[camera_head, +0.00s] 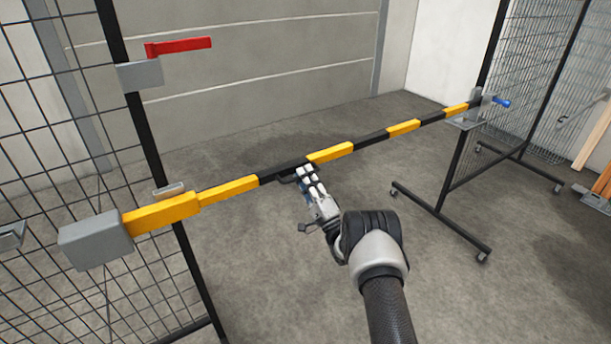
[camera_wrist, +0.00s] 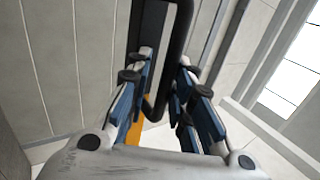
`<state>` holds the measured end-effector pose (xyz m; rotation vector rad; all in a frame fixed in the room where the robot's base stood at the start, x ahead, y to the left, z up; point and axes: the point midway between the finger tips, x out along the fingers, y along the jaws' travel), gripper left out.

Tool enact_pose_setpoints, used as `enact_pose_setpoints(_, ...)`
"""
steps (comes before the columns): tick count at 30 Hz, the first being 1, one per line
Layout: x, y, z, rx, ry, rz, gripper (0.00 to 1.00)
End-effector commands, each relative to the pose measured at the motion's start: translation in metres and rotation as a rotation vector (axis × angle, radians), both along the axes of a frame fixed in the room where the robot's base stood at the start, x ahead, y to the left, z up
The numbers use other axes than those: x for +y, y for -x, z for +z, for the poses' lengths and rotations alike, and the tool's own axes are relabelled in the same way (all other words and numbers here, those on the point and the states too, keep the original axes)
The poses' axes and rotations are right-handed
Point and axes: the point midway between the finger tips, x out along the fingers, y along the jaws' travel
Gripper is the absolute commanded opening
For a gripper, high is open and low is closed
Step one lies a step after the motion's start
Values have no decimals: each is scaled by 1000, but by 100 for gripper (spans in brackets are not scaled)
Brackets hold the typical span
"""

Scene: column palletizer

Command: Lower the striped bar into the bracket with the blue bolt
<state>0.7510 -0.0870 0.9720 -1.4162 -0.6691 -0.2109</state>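The striped bar (camera_head: 329,152), yellow and black, runs across the head view from a grey block (camera_head: 93,240) at the left to the bracket (camera_head: 463,123) on the right stand. Its far end lies at the bracket, close to the blue bolt (camera_head: 501,102); how deep it sits is too small to tell. My gripper (camera_head: 306,176) is at the middle of the bar, by its black handle (camera_head: 285,179). In the wrist view, the handle (camera_wrist: 181,45) passes between my parted fingers (camera_wrist: 165,75), with a gap visible beside it.
A mesh panel (camera_head: 70,130) with a black post and a red-flagged grey bracket (camera_head: 140,76) stands at the left. Another mesh stand (camera_head: 500,140) on wheels stands at the right. Wooden boards (camera_head: 592,140) lean at the far right. The concrete floor between is clear.

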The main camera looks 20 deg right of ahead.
Motion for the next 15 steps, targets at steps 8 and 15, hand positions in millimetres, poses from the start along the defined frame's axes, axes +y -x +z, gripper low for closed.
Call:
enact_pose_setpoints(8, 0, 0, -1, 2, 1, -1, 19)
enact_pose_setpoints(15, -3, 7, -5, 0, 2, -1, 19)
